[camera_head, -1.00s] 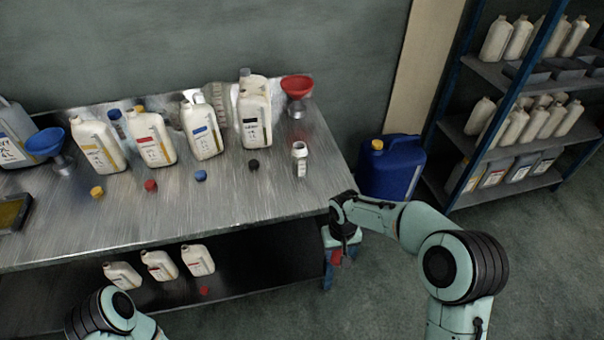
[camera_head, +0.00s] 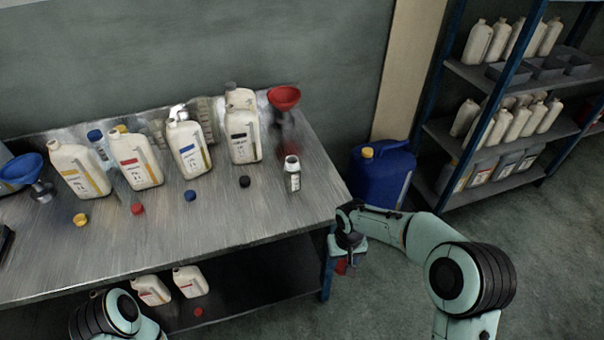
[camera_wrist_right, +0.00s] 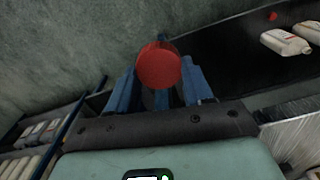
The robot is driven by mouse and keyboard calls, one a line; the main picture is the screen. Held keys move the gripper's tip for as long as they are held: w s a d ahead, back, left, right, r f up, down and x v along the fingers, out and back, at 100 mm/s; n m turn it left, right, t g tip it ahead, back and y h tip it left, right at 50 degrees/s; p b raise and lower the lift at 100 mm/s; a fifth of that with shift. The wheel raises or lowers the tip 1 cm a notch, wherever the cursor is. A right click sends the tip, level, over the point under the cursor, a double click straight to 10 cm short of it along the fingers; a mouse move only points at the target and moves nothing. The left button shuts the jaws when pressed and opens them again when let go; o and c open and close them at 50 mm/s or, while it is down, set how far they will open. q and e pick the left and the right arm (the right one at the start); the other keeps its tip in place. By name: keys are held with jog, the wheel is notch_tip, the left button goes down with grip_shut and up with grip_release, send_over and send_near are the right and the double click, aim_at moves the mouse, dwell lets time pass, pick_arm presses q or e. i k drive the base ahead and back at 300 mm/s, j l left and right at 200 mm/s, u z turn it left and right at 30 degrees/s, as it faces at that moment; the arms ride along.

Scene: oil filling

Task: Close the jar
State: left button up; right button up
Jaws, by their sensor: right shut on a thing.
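My right gripper (camera_head: 345,262) is beside the table's right front corner, below the top's level. It is shut on a red round cap, seen between its blue fingers in the right wrist view (camera_wrist_right: 158,66). A small white jar (camera_head: 293,176) with an open-looking neck stands upright near the right end of the table, apart from the gripper. White jugs with yellow (camera_head: 78,172), red (camera_head: 136,160), blue (camera_head: 188,150) and black (camera_head: 242,135) labels stand behind it to the left. My left arm shows at the bottom left; its gripper is out of view.
Loose yellow (camera_head: 80,220), red (camera_head: 137,209), blue (camera_head: 190,196) and black (camera_head: 244,182) caps lie before the jugs. Red (camera_head: 284,97) and blue (camera_head: 20,170) funnels stand on the table. A blue canister (camera_head: 383,175) and shelf rack (camera_head: 448,125) are right.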

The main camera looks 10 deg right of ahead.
aim_at(292, 169)
jog(key=i+j+z, duration=0.2)
jog(key=z, duration=0.2)
jog(key=i+j+z, duration=0.15)
jog(key=j+z, duration=0.25)
